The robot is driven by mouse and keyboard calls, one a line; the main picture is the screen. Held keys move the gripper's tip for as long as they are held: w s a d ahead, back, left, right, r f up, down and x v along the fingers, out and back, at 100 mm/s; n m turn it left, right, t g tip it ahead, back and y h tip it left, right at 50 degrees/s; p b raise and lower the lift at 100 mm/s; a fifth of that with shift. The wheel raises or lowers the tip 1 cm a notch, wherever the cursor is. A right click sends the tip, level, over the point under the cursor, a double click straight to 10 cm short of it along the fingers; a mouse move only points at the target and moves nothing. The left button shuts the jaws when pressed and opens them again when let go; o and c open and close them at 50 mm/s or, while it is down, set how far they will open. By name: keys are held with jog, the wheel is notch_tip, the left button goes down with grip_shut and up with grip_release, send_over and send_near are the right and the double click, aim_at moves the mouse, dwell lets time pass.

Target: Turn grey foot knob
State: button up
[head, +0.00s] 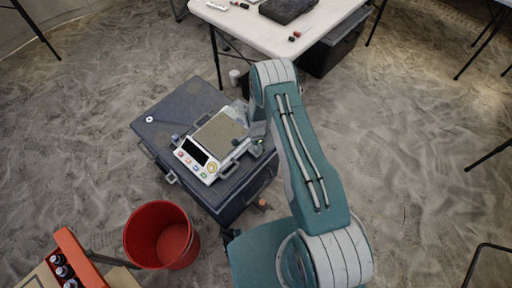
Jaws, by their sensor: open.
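A scale (203,170) with a dark display, coloured buttons and a square tan plate lies on top of a dark case (190,100). A small grey piece (176,138) sticks out at the scale's left corner; it may be a foot knob, but it is too small to be sure. My gripper (238,155) is at the scale's right side, close to its edge. It is open and partly hidden by my arm. I cannot tell whether it touches the scale or a knob there.
A red bucket (161,234) stands on the sandy floor in front of the case. A white table (275,30) with a dark object stands behind. An orange-edged crate with bottles (62,268) is at the lower left. The floor at right is mostly clear.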

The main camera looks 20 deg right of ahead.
jog(key=shift+f, duration=1.05)
jog(key=shift+c, duration=0.3)
grip_shut()
